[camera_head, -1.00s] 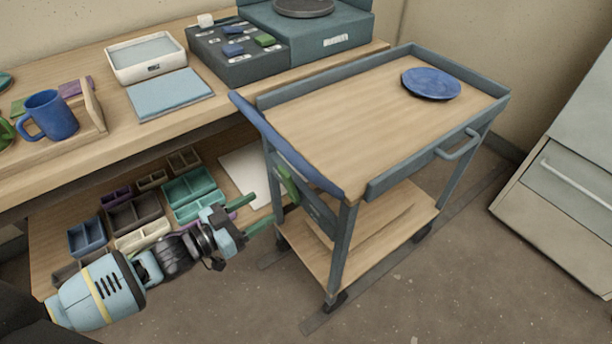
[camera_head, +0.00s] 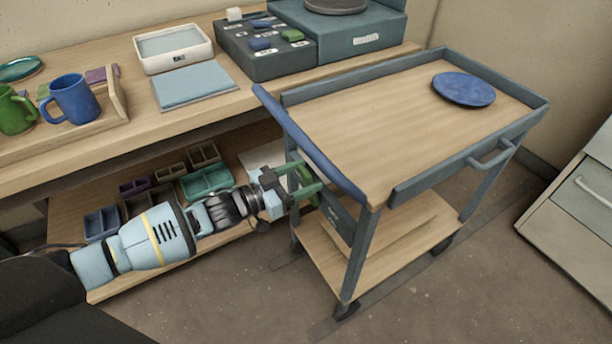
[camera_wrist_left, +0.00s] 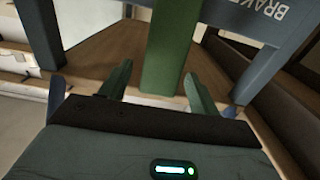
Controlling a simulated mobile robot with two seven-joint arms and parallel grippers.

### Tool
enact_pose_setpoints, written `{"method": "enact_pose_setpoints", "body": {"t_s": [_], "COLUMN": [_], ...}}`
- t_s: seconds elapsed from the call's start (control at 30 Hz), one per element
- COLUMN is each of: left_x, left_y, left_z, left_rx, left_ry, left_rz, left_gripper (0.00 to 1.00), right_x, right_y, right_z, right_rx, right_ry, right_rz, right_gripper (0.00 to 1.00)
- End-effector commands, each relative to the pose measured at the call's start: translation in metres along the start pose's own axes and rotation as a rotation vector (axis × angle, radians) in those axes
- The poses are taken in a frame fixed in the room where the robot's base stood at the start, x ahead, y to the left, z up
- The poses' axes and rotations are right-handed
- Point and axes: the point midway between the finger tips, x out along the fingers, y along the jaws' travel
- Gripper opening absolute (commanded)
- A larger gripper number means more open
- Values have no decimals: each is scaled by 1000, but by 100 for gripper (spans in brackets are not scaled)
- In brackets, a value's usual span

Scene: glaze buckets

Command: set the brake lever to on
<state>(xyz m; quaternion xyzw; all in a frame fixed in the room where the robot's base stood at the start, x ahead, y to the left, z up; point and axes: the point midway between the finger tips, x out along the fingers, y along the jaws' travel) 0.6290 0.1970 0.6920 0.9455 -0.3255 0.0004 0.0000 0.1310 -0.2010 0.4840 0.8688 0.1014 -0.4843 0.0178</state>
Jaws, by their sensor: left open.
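The brake lever is a green bar on the near left side of the cart (camera_head: 420,118), below its blue handle. In the left wrist view the lever (camera_wrist_left: 168,50) stands upright between the two green fingers of my left gripper (camera_wrist_left: 158,88). The fingers are open, one on each side of the lever, with gaps visible. In the head view my left gripper (camera_head: 305,176) reaches the cart's side and largely hides the lever. A panel lettered "BRAKE" (camera_wrist_left: 262,20) shows beside the lever; the rest of its lettering is cut off. My right gripper is out of view.
A blue plate (camera_head: 463,89) lies on the cart top. The workbench (camera_head: 140,130) with mugs, trays and a control box is behind on the left, with bins on its lower shelf. A cabinet (camera_head: 580,200) stands at right. Floor in front is clear.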

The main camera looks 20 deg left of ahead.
Motion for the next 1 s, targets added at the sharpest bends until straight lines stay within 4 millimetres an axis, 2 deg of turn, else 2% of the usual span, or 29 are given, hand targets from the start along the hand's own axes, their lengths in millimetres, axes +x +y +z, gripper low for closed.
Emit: {"method": "enact_pose_setpoints", "body": {"t_s": [0.13,0.43,0.9,1.0], "left_x": [10,11,11,11], "left_y": [0,0,0,0], "left_z": [0,0,0,0], "left_rx": [0,0,0,0], "left_ry": [0,-1,-1,0], "left_rz": [0,-1,0,0], "left_gripper": [62,62,0,0], "right_x": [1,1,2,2], "right_y": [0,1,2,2], "right_z": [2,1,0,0], "right_rx": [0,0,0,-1], "right_ry": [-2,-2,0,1], "right_rz": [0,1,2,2], "right_gripper": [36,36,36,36]}}
